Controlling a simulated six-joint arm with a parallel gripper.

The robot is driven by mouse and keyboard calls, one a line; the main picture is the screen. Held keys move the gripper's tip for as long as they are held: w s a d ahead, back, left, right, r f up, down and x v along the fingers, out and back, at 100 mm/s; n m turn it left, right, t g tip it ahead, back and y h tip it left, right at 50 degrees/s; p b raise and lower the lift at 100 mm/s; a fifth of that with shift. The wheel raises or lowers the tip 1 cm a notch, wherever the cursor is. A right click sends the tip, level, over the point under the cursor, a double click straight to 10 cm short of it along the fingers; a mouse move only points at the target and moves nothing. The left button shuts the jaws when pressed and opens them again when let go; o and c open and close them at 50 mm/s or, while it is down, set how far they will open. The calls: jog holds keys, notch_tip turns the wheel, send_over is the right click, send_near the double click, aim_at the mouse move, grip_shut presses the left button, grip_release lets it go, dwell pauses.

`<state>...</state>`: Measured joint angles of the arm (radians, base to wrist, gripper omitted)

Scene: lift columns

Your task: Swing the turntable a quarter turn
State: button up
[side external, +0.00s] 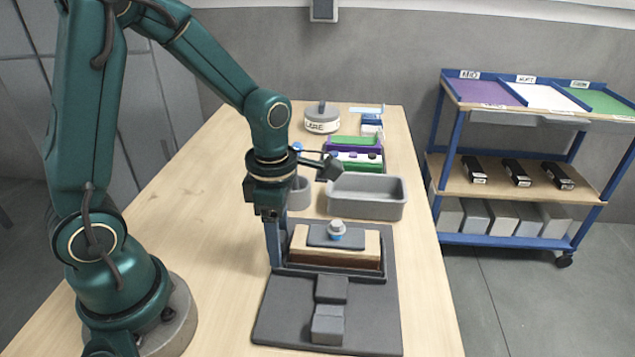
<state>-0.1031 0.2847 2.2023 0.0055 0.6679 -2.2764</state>
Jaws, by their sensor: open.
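A low round drum (322,120), white with a dark top, a label and an upright grey peg, stands at the far end of the table. It is the only thing that looks like a turntable, but I cannot be sure. My gripper (274,245) points down, far nearer than the drum, at the left end of a dark grey fixture (330,310). Its fingers are beside the wooden block (310,255) in the fixture; whether they touch it I cannot tell. The jaws look open, with nothing seen between them. A grey plate with a round knob (336,228) lies on the block.
Behind the fixture stand an empty grey bin (366,197) and a grey cup (299,193). Beyond are green and purple trays (354,150). The wooden table (190,205) is clear on the left. A blue-framed shelf cart (520,165) stands off to the right.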

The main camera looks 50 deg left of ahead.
jog(key=shift+w+r, duration=0.2)
jog(key=shift+r, duration=3.25)
